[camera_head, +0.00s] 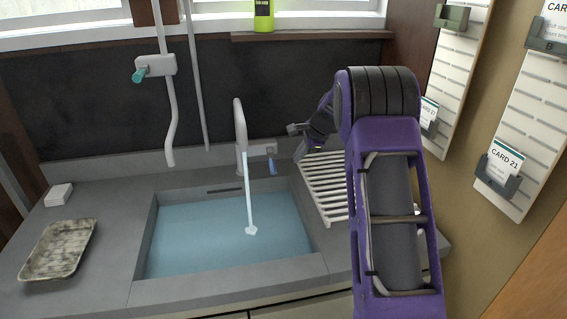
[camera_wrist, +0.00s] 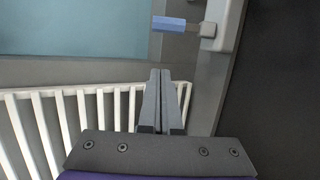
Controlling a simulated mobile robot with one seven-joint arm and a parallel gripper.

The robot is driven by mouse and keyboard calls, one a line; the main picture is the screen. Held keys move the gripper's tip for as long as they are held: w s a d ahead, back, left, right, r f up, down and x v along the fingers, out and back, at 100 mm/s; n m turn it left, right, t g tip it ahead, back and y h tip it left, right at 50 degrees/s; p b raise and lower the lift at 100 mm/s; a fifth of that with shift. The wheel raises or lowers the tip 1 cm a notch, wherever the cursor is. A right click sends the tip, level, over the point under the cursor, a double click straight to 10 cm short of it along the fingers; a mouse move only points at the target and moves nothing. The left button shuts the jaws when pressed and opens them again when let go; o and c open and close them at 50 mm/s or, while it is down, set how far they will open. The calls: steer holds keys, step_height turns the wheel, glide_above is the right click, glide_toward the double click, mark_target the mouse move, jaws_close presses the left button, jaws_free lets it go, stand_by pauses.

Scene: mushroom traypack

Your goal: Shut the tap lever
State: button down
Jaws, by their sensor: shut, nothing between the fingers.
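The grey tap (camera_head: 240,125) stands behind the sink, and a stream of water (camera_head: 248,195) runs from its spout into the basin. Its blue lever (camera_head: 273,167) hangs down from a grey block to the right of the spout. In the wrist view the lever (camera_wrist: 169,23) points left from its block, beyond my fingertips. My gripper (camera_head: 293,129) is shut and empty, above and right of the lever in the head view. Its fingers (camera_wrist: 160,72) show closed together in the wrist view, apart from the lever.
The sink basin (camera_head: 152,228) holds water. A white drying rack (camera_head: 325,185) lies right of it, below my gripper. A wall valve (camera_head: 156,66) with a teal handle is at left. A speckled tray (camera_head: 58,248) and a white block (camera_head: 59,194) sit on the left counter.

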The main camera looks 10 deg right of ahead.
mark_target(272, 161)
steer(key=x, duration=1)
steer(key=shift+w+a+f, duration=0.1)
steer(key=shift+w+a, duration=0.05)
steer(key=shift+w, duration=0.15)
steer(key=r, duration=0.1)
steer(key=s+a+r, duration=0.1)
steer(key=a+r, duration=0.1)
steer(key=shift+s+a, duration=0.15)
steer(key=shift+s, duration=0.15)
